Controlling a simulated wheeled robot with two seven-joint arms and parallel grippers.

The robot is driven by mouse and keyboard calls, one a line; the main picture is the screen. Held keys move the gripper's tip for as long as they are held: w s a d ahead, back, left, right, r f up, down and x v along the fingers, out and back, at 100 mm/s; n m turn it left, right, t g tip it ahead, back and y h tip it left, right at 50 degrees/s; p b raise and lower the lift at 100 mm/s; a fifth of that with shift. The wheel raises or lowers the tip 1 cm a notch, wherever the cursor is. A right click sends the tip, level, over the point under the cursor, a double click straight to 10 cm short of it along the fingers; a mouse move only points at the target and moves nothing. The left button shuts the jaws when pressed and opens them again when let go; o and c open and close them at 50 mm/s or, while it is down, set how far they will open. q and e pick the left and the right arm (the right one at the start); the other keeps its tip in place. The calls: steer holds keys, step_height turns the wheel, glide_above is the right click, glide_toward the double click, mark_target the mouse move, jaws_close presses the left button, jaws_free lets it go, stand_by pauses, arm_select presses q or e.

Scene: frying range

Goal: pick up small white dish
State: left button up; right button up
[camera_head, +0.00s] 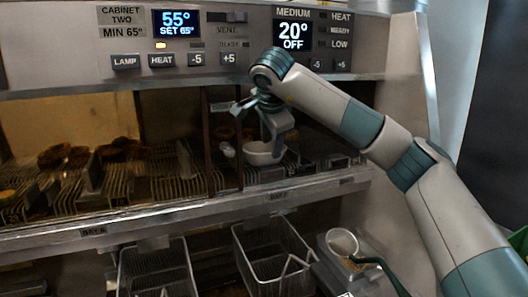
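The small white dish (258,157) sits in the heated cabinet, on the ledge of the middle bay. My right gripper (277,146) reaches in from the right and points down at the dish. A finger overlaps the dish's right side and hides part of it. I cannot tell whether the fingers close on its rim or only stand in front of it. My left gripper is not in view.
Wire racks (180,185) with browned food fill the cabinet to the left. A dark upright post (225,150) stands just left of the dish. The control panel (240,45) overhangs above.

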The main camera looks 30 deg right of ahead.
mark_target(272, 161)
steer(key=shift+w+d+f, duration=0.15)
steer(key=shift+w+f, duration=0.15)
steer(key=shift+f, duration=0.15)
steer(key=p+x, duration=0.1)
steer(key=x, duration=0.1)
steer(key=p+x, duration=0.2)
steer(key=shift+d+f+p, duration=0.25)
steer(key=shift+f+p, duration=0.05)
steer(key=shift+f, duration=0.15)
steer(key=shift+s+f, duration=0.1)
steer(key=shift+f, duration=0.15)
steer(key=shift+s, duration=0.1)
jaws_close()
steer(key=shift+f, duration=0.1)
